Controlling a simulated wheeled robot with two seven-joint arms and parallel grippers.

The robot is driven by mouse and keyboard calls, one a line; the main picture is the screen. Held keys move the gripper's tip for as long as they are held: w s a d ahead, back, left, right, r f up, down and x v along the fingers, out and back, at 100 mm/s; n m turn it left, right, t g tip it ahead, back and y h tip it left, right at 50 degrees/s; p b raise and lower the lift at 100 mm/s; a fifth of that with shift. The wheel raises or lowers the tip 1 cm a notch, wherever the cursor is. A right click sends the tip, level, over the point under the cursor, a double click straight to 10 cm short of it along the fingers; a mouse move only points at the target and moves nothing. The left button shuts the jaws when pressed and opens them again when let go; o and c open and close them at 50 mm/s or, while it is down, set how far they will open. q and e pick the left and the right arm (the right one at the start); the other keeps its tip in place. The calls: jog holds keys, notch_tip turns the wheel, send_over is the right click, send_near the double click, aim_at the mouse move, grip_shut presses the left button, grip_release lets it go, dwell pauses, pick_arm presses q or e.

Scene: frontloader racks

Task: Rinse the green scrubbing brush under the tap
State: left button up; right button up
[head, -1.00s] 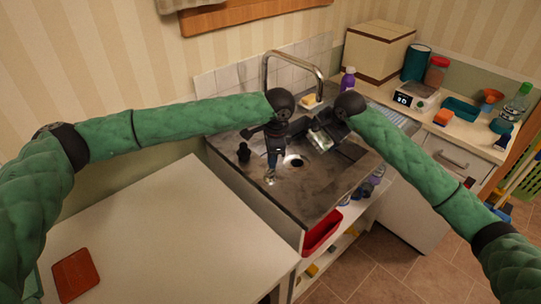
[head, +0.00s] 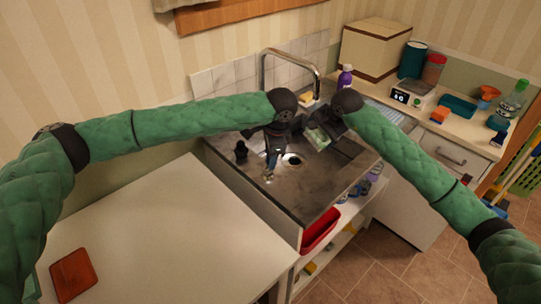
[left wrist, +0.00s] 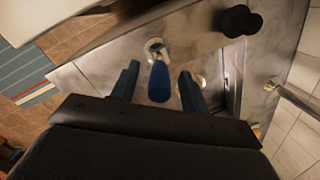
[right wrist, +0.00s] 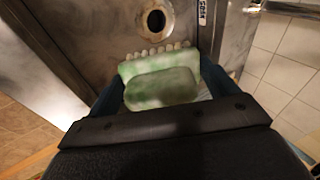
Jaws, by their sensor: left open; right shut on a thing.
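The green scrubbing brush (right wrist: 160,88), with pale bristles along its far edge, is held between the fingers of my right gripper (right wrist: 160,95). In the head view the brush (head: 318,138) is over the grey sink (head: 330,178), below the chrome tap (head: 318,84). No water shows at the spout. My left gripper (left wrist: 158,85) is open, its fingers on either side of a blue lever handle (left wrist: 159,82) with a chrome base (left wrist: 155,47). I cannot tell whether they touch it. The gripper partly hides the handle in the head view (head: 272,158).
A black knob (head: 241,150) stands on the sink's left. A yellow sponge (head: 306,98) and a purple bottle (head: 345,77) are behind. The white table (head: 150,235) is mostly clear, with a red-brown item (head: 73,274) on it.

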pick_arm(q)
notch_tip(320, 180, up, 11)
jog(key=s+d, duration=0.1)
jog(key=shift+s+d+r, duration=0.15)
jog(key=shift+s, duration=0.15)
jog(key=shift+c, duration=0.3)
